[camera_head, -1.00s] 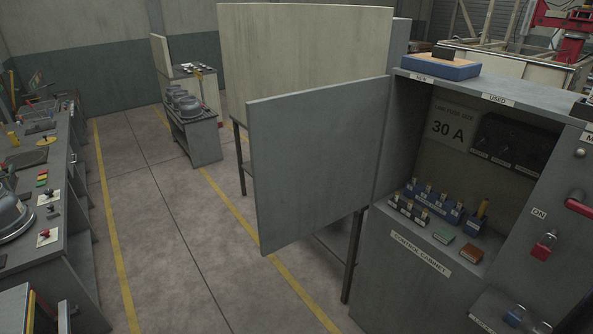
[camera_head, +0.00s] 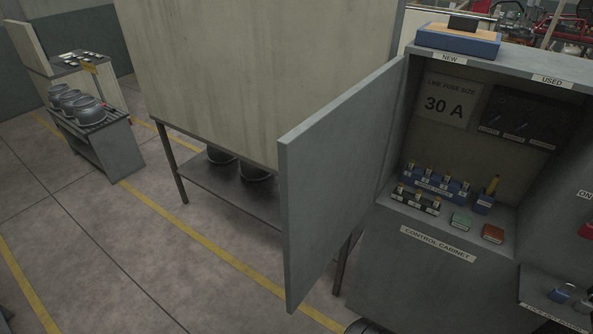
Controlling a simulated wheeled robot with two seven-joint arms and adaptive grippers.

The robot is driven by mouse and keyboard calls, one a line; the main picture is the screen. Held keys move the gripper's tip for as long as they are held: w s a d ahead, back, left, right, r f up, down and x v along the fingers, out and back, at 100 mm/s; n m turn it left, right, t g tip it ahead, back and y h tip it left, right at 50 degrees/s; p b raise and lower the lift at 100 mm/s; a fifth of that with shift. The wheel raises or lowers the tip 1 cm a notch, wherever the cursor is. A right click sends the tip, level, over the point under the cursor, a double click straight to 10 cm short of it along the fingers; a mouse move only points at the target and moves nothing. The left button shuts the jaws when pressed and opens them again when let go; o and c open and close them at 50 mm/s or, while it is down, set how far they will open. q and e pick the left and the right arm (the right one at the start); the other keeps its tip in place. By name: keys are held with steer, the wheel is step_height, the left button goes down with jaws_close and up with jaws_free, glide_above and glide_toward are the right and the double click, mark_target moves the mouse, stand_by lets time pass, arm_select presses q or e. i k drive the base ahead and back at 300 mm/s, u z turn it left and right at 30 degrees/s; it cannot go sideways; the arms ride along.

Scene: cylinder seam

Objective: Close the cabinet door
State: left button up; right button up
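The grey cabinet door (camera_head: 338,185) stands open, swung out from the left side of the control cabinet (camera_head: 425,275). The cabinet's inside is exposed. It shows a "LINE FUSE SIZE 30 A" sign (camera_head: 453,101), a black fuse block (camera_head: 520,117) on the back wall, and a blue fuse rack (camera_head: 440,187) on the shelf. Neither of my grippers shows in the head view, so their place relative to the door is not visible.
A blue tray (camera_head: 458,40) sits on the cabinet top. A large beige panel (camera_head: 215,75) over a low shelf (camera_head: 225,193) stands left of the door. A bench with metal pots (camera_head: 85,108) is farther left. Open floor (camera_head: 110,235) lies at the lower left.

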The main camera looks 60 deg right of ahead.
mark_target(329, 164)
steer(key=i, duration=1.45)
steer(key=z, duration=3.4)
